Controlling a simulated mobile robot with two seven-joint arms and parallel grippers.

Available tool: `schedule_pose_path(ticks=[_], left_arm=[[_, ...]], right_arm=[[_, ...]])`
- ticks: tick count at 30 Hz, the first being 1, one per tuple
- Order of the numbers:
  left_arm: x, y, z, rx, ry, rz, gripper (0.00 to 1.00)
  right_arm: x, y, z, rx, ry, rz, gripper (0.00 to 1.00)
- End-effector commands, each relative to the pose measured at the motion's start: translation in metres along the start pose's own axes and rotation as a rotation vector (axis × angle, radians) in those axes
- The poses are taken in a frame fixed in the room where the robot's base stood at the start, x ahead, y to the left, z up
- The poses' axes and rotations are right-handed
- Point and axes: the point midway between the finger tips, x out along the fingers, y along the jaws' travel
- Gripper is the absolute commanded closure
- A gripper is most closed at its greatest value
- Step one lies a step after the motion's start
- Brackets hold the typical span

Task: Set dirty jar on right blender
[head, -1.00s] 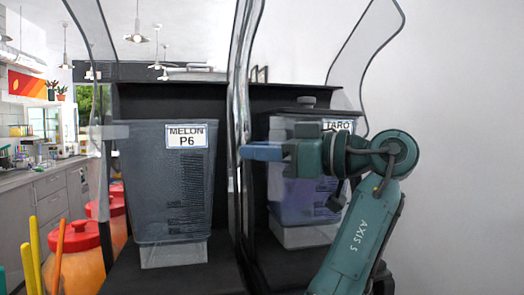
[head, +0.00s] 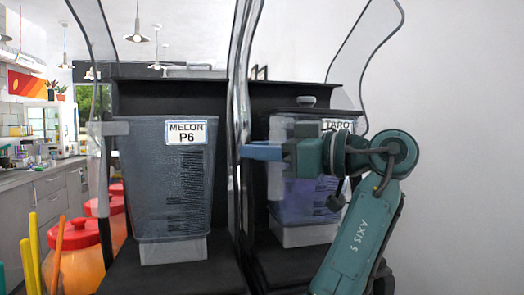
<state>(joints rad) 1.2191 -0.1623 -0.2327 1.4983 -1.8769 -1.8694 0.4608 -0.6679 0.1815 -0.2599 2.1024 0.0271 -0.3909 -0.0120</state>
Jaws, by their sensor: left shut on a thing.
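The dirty jar (head: 302,196), a clear jar with purple residue and a TARO label, stands upright at the right blender (head: 307,236). My left gripper (head: 262,151) has blue fingers pointing left across the front of this jar. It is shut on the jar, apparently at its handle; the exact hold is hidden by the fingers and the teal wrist. The wrist also covers part of the label. Whether the jar is fully seated on the base cannot be told. My right gripper is not in view.
A dark jar labelled MELON P6 (head: 172,190) stands on the left blender. A clear curved shield (head: 240,75) rises between the two stations, close to my fingertips. Red-lidded orange containers (head: 80,240) stand at the lower left. A plain wall is at the right.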

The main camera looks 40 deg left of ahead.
Motion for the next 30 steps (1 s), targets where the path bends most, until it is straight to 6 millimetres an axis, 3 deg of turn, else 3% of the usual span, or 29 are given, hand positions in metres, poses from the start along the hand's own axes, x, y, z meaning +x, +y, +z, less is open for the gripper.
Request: schedule_pose_path(ticks=[18,19,27,30], left_arm=[[-0.0001,-0.0009,0.0036,-0.005,0.002,0.001,1.00],[-0.0001,-0.0009,0.0033,-0.005,0.002,0.001,0.81],[0.0000,-0.0005,0.0043,-0.001,0.001,0.001,0.59],[0.0000,-0.0003,0.0047,0.001,0.000,0.001,0.57]], right_arm=[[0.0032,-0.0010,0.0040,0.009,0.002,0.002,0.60],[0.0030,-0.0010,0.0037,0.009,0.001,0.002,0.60],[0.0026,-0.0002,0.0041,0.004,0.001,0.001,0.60],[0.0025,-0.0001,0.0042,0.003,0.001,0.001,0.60]])
